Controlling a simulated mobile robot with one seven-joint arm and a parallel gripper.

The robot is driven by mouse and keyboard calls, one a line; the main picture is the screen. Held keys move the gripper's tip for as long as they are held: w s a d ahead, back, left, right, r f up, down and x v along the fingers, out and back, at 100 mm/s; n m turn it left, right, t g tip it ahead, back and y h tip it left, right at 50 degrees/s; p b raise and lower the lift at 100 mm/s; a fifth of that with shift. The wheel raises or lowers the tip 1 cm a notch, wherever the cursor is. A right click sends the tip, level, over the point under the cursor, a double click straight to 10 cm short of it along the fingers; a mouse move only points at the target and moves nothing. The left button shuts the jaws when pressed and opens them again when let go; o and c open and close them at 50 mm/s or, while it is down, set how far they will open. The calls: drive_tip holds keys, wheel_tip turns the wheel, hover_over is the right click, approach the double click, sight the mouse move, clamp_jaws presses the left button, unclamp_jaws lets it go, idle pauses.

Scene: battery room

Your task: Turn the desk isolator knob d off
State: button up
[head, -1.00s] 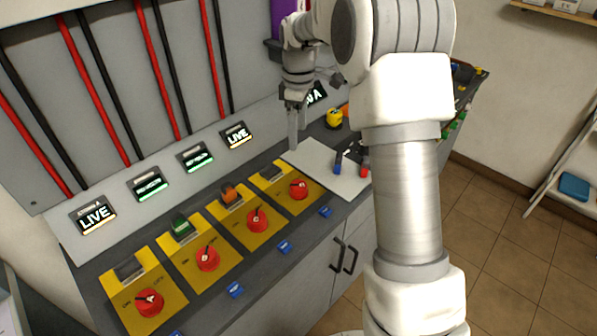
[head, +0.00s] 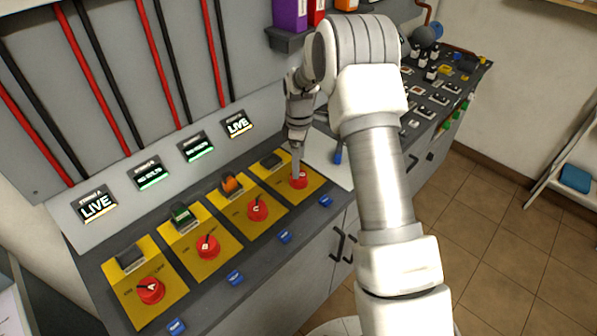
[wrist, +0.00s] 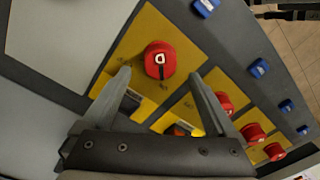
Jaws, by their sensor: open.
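Knob d is a red round knob (head: 299,181) on the farthest yellow plate (head: 286,197) of the desk row. In the wrist view the same knob (wrist: 160,60) carries a white D mark. My gripper (head: 296,172) is over this plate in the head view, its fingers pointing down at the knob. In the wrist view my open gripper (wrist: 160,75) has one finger on each side of the knob's near side, apart from it. The display above it (head: 238,124) reads LIVE. The gripper partly hides the knob in the head view.
Knobs A (head: 151,290), B (head: 208,246) and C (head: 257,208) sit on yellow plates in the same row. Blue tags (head: 235,278) line the desk's front edge. A white sheet (head: 325,157) lies beyond the knob d plate. Binders (head: 290,14) stand on a shelf behind.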

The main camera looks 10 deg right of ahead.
wheel_tip(320, 180, down, 5)
drive_tip(key=shift+s+r, duration=0.1)
idle(0.3)
drive_tip(key=c, duration=1.4)
drive_tip(key=shift+o, duration=0.2)
